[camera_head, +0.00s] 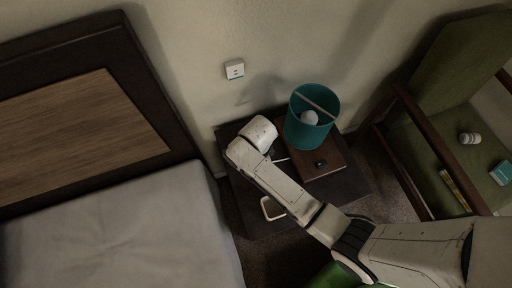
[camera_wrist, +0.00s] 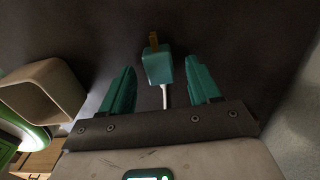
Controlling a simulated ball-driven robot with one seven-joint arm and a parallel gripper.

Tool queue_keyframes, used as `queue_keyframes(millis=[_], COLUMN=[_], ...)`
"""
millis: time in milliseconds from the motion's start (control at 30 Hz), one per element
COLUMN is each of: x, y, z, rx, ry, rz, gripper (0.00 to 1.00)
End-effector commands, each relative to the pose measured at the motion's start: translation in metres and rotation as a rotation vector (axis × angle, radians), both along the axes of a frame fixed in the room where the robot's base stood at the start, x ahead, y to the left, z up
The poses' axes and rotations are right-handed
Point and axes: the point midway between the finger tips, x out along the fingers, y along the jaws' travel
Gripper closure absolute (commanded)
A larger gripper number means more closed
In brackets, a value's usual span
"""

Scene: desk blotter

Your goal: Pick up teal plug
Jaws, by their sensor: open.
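The teal plug (camera_wrist: 157,69) lies on the dark top of the nightstand in the wrist view. It has brass-coloured prongs pointing away from me and a pale cable trailing back toward my gripper. My gripper (camera_wrist: 160,80) is open, with one teal finger on each side of the plug and a gap on both sides. I cannot tell how far the fingers are above the surface. In the head view my arm hides the plug and the gripper's fingers.
A beige open-ended holder (camera_wrist: 42,92) is left of my gripper in the wrist view. A bed (camera_head: 120,230) and a green chair (camera_head: 440,130) flank the nightstand; the wall is behind.

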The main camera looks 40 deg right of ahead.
Motion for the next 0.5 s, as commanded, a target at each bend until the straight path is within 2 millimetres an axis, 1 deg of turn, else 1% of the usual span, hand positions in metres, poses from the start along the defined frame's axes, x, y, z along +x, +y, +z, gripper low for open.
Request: queue_keyframes(millis=[33,100,333,500], x=[0.0001,0.0000,0.0001,0.0001], y=[0.0003,0.0002,0.0001,0.0001], z=[-0.0048,-0.0074,-0.0075,-0.0074], rx=[0.000,0.000,0.001,0.001], ry=[0.000,0.000,-0.001,-0.001], rz=[0.001,0.001,0.000,0.000], gripper=[0.38,0.38,0.39,0.56])
